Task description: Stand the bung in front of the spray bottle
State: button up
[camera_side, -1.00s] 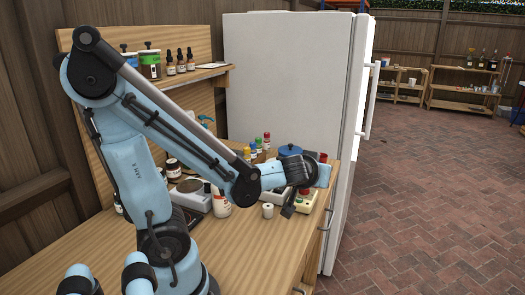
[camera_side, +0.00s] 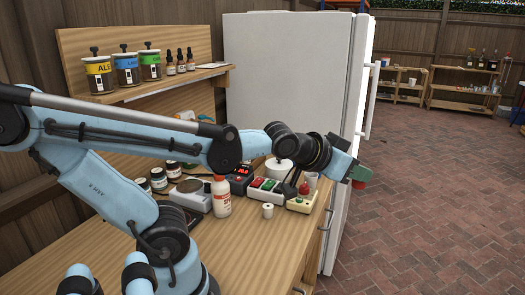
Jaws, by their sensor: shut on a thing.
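The spray bottle is not clearly visible. A small white and orange top (camera_side: 187,116) pokes up behind my arm and may be its trigger head; my arm hides what lies below.
Labelled jars (camera_side: 126,68) stand on the shelf. The front bench is clear.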

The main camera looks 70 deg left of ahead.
jog(key=s+a+f+n+g+y, duration=0.3)
jog(key=a+f+n+g+y, duration=0.25)
jog(key=a+n, duration=0.35)
jog(key=s+a+f+n+g+y, duration=0.4)
jog(key=a+n+g+y, duration=0.25)
jog(key=a, duration=0.55)
jog(key=s+a+n+g+h, duration=0.2)
jog(key=s+a+n+g, duration=0.2)
jog(key=s+n+g, duration=0.2)
jog(key=shift+s+a+n+g+h, duration=0.15)
jog(key=shift+s+n+g+h, duration=0.25)
jog(key=shift+n, duration=0.75)
jog(key=shift+w+f, duration=0.1)
jog(key=shift+w, duration=0.05)
jog(key=shift+f, duration=4.8)
jog(key=shift+f, duration=0.1)
jog(key=o, duration=1)
jog(key=shift+o, duration=0.2)
